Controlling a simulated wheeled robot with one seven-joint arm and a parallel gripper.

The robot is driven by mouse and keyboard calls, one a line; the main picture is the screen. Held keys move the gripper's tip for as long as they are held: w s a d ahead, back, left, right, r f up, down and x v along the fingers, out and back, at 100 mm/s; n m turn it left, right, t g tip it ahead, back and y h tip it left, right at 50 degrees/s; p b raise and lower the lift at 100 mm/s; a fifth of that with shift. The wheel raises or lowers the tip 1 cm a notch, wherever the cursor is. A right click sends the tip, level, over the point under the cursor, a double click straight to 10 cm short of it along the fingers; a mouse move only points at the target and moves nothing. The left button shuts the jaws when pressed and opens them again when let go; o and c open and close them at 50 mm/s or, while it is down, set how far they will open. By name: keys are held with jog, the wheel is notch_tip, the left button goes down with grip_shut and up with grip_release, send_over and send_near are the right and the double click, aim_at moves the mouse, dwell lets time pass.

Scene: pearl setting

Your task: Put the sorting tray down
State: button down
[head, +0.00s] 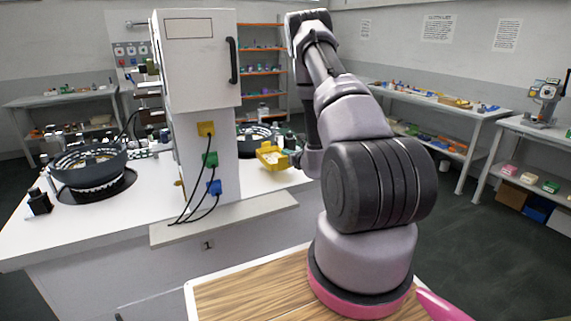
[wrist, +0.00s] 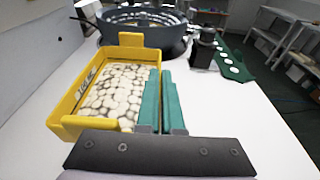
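The sorting tray (wrist: 70,105) is a yellow open tray full of pale round pearls, with a raised tab at its far end. It fills the left of the wrist view and shows small in the head view (head: 270,158), beside the white cabinet. My gripper (wrist: 160,88) has two teal fingers close together at the tray's right wall, one on each side of it. It appears shut on that wall. In the head view, my gripper is mostly hidden behind my arm. I cannot tell clearly whether the tray's underside touches the white worktop (wrist: 225,135).
A dark round bowl feeder (wrist: 145,28) stands beyond the tray, with a small dark object (wrist: 203,48) and a green strip with white discs (wrist: 232,65) to its right. The white cabinet (head: 200,70) rises left of the tray. White worktop is clear right of my gripper.

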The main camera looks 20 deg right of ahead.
jog(key=shift+f, duration=2)
jog(key=shift+f, duration=0.15)
jog(key=c, duration=1.1)
grip_release()
